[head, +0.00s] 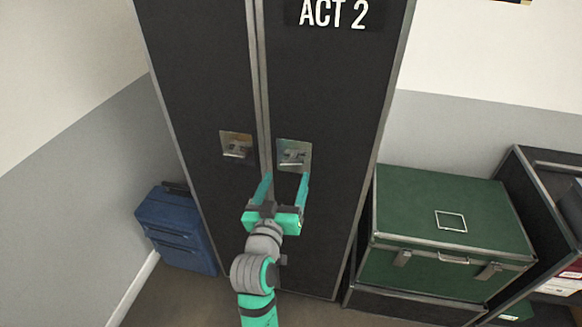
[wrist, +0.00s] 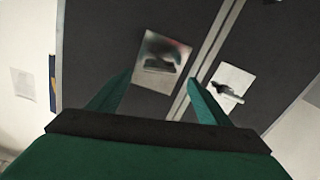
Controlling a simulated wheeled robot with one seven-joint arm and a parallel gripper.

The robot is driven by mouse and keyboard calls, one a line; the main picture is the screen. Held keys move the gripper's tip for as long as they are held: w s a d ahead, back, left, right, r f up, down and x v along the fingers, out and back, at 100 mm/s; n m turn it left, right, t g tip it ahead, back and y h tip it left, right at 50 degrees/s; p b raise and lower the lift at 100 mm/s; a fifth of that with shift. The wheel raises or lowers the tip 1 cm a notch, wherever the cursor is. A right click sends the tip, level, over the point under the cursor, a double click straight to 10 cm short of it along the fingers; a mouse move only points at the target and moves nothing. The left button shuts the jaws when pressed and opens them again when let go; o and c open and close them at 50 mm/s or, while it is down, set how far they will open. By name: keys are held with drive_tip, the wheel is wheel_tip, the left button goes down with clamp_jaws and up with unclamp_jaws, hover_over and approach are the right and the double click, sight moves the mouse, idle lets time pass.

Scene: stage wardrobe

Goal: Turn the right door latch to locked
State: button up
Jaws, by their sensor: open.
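The right door latch (head: 294,153) is a metal plate with a small lever that looks roughly crosswise, on the right black door (head: 310,90) under the "ACT 2" sign. My gripper (head: 286,177) is open and empty, its two teal fingers reaching up just below and in front of this latch. In the wrist view a latch plate (wrist: 165,60) shows between and beyond the fingertips; by its place it appears to be the right latch. Its lever is dark and blurred there. I cannot tell whether a finger touches it.
A similar left latch (head: 237,146) sits on the left door (head: 195,75), across the central seam. A blue case (head: 177,228) stands left of the wardrobe. A green trunk (head: 440,205) and a dark shelf unit (head: 540,205) stand at right.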

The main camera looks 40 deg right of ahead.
sight(291, 166)
drive_tip(key=shift+x, duration=2.9)
